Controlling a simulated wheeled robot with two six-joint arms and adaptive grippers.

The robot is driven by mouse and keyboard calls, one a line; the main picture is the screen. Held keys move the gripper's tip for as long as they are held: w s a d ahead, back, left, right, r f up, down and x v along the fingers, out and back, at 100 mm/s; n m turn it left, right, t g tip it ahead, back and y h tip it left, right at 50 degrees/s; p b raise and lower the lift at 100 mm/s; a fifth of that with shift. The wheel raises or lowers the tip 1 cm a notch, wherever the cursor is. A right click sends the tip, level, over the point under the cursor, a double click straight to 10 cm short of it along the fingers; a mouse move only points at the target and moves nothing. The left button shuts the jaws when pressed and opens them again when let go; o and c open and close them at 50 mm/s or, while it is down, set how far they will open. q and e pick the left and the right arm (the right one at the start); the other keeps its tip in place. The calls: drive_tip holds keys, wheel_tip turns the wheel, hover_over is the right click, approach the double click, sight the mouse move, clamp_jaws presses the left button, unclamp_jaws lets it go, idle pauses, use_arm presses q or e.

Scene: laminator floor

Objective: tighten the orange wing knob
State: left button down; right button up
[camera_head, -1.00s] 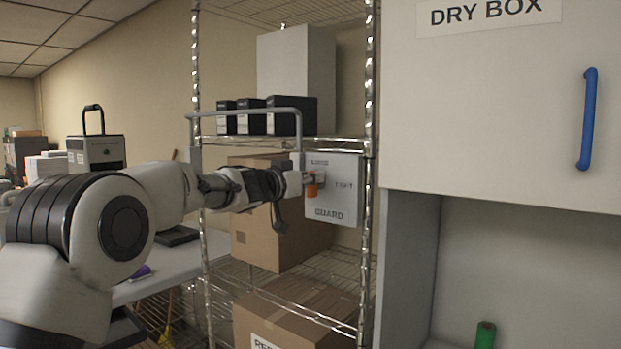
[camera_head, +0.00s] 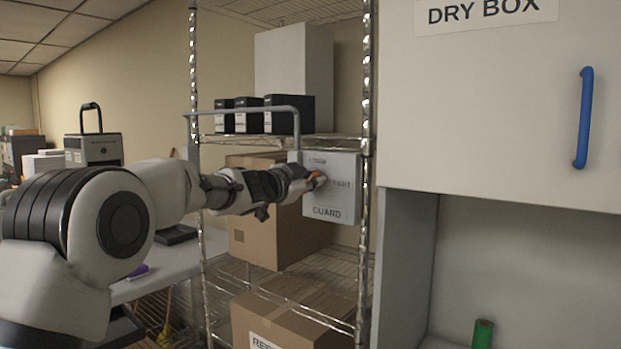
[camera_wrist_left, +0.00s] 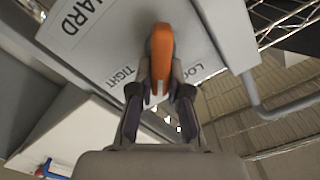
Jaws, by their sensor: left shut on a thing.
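The orange wing knob (camera_wrist_left: 161,52) is on a white guard plate marked LOOSE, TIGHT and GUARD (camera_head: 345,203). In the head view only a bit of the knob (camera_head: 314,175) shows past my gripper. My left gripper (camera_wrist_left: 160,88) is shut on the knob, with one finger on each side of it. In the head view my left gripper (camera_head: 312,182) reaches in from the left, in front of the plate. In the wrist view the knob lies between the words TIGHT and LOOSE. My right gripper is not in view.
A grey bar (camera_head: 245,112) runs across the wire shelf above my left forearm. Cardboard boxes (camera_head: 285,235) stand behind and below the arm. A dry box with a blue handle (camera_head: 584,118) stands to the right. A green cylinder (camera_head: 483,334) is at lower right.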

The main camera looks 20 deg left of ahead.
use_arm(q)
drive_tip(key=m, duration=0.2)
drive_tip(key=m+b, duration=0.1)
drive_tip(key=m, duration=0.1)
drive_tip(key=m+b, duration=0.1)
drive_tip(key=m, duration=0.1)
drive_tip(key=shift+s+d+f, duration=0.1)
drive_tip(key=shift+d+f, duration=0.15)
drive_tip(key=shift+f, duration=0.15)
drive_tip(key=m+b, duration=0.1)
drive_tip(key=m, duration=0.2)
drive_tip(key=shift+m, duration=0.5)
drive_tip(key=shift+r, duration=0.15)
drive_tip(key=c, duration=1.1)
unclamp_jaws()
drive_tip(key=shift+w+f, duration=0.35)
drive_tip(key=shift+f, duration=0.05)
drive_tip(key=v, duration=1.2)
